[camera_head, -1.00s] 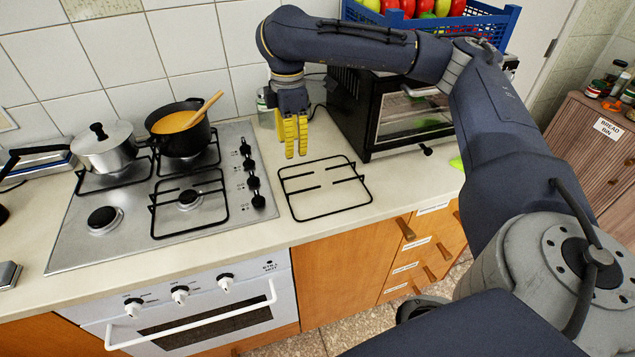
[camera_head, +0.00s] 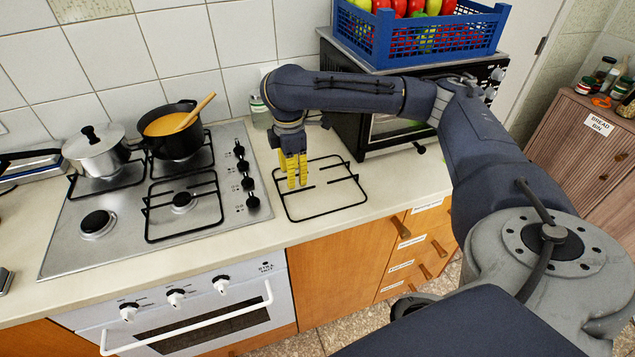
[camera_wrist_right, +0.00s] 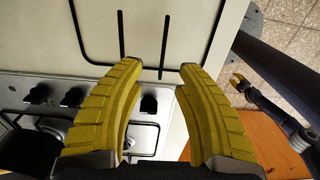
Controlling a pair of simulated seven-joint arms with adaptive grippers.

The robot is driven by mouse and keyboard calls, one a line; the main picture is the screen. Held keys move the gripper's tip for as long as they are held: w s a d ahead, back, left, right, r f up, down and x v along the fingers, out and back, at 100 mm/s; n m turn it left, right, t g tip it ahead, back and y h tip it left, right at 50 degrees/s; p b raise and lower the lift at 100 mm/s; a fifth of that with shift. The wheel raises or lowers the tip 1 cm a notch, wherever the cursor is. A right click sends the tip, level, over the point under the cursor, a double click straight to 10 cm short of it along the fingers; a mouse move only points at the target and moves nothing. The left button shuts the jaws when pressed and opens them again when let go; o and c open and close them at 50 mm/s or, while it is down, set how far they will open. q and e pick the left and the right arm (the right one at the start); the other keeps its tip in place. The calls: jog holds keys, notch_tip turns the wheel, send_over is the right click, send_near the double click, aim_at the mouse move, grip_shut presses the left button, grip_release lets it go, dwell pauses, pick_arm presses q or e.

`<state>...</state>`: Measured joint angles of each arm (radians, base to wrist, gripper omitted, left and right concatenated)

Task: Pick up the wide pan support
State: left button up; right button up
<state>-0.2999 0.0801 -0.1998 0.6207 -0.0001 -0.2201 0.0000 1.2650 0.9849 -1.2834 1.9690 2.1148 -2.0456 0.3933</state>
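The wide pan support (camera_head: 328,211), a black wire frame with short inner bars, lies flat on the worktop to the right of the hob. My right gripper (camera_head: 292,184) points down over its left part, with its yellow fingers open. In the right wrist view the open fingers (camera_wrist_right: 160,66) flank one inner bar of the pan support (camera_wrist_right: 122,35), with nothing held. Their height above it is hard to judge. A small yellow gripper (camera_wrist_right: 240,83), apparently my left, shows over the floor in the wrist view. It is not visible in the head view.
The hob (camera_head: 110,245) at left carries a silver pot (camera_head: 97,152), a black pot (camera_head: 180,142) with soup and spoon, and other pan supports. A toaster oven (camera_head: 365,130) with a blue fruit crate (camera_head: 400,45) on top stands behind. Worktop around the wide support is clear.

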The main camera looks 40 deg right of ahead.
aim_at(294, 191)
jog(key=shift+s+a+f, duration=0.1)
jog(key=shift+f, duration=1.5)
jog(key=shift+a+f, duration=0.1)
jog(key=shift+f, duration=1.5)
grip_shut()
